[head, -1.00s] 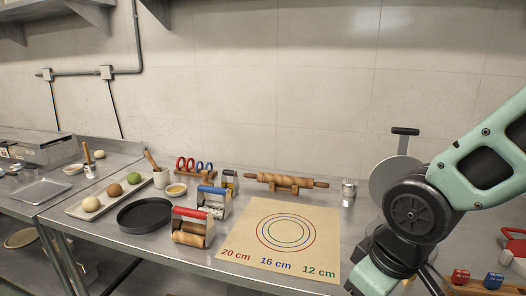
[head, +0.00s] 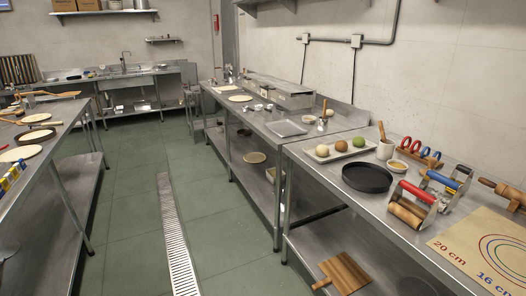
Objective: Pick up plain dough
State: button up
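Three dough balls sit in a row on a pale rectangular tray (head: 343,157) on the steel table at the right in the head view. The pale, plain dough (head: 322,150) is at the left end. A brown dough ball (head: 341,146) is in the middle. A green dough ball (head: 358,141) is at the right end. Nothing covers the plain dough. My gripper is not in view, so whether it is open or shut does not show.
A black round pan (head: 367,178) stands in front of the tray. A red-handled roller tool (head: 412,204) and a marked mat (head: 452,250) lie to its right. A wooden board (head: 343,272) is low by the table. The green floor aisle (head: 135,225) is clear.

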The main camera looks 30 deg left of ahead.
aim_at(321, 150)
jog(key=u, duration=0.65)
jog(key=i+j+z, duration=0.2)
jog(key=i+j, duration=1.55)
jog(key=i, duration=0.05)
